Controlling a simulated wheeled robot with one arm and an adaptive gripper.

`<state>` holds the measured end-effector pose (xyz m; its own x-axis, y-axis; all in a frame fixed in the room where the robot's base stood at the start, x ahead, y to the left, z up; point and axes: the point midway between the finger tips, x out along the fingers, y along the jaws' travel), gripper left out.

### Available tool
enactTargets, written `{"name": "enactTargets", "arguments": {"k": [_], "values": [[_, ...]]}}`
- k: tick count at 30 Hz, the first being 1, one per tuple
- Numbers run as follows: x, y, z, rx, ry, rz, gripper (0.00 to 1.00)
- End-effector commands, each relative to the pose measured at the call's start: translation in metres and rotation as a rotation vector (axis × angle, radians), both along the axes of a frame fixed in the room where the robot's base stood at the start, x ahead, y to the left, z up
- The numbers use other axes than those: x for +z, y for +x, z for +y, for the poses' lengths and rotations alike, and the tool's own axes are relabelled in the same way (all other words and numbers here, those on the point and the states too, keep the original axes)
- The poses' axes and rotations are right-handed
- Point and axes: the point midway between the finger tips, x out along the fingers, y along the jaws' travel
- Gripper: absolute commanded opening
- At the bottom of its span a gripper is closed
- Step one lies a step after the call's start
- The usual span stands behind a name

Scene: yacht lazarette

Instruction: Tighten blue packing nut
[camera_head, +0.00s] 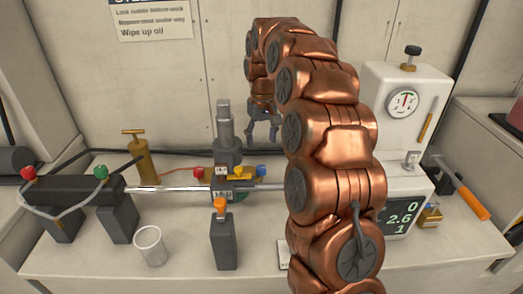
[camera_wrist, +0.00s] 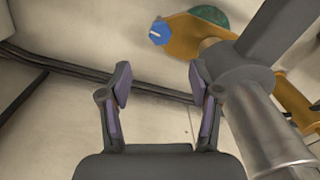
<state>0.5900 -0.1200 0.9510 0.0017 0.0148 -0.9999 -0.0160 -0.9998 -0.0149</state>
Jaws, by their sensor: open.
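The blue packing nut (camera_wrist: 160,33) shows at the top of the wrist view, with a pale mark across it, at the end of a yellow-orange bracket (camera_wrist: 190,38). In the head view the blue nut (camera_head: 261,169) is small, at the right end of the yellow bracket (camera_head: 240,173). My gripper (camera_head: 263,132) hangs above and behind it, right of the grey upright cylinder. In the wrist view my gripper (camera_wrist: 160,88) has its two fingers apart, with nothing between them. The nut lies beyond the fingertips and apart from them.
A grey upright cylinder (camera_head: 226,130) stands close beside my gripper; its grey body (camera_wrist: 262,120) fills the right of the wrist view. A silver rod (camera_head: 170,188) runs across the bench. A white cup (camera_head: 150,246), an orange-topped post (camera_head: 222,240) and a gauge box (camera_head: 403,100) stand around.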

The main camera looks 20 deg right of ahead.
Motion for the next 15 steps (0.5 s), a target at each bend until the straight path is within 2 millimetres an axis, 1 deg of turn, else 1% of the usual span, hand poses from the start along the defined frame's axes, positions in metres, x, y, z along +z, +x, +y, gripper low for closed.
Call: {"name": "enactTargets", "arguments": {"k": [3,6,15], "values": [[0.01,0.0,0.0,0.0,0.0,0.0,0.63],[0.015,0.001,0.0,-0.001,0.0,-0.002,0.63],[0.017,0.0,0.0,0.0,0.001,0.0,0.63]]}}
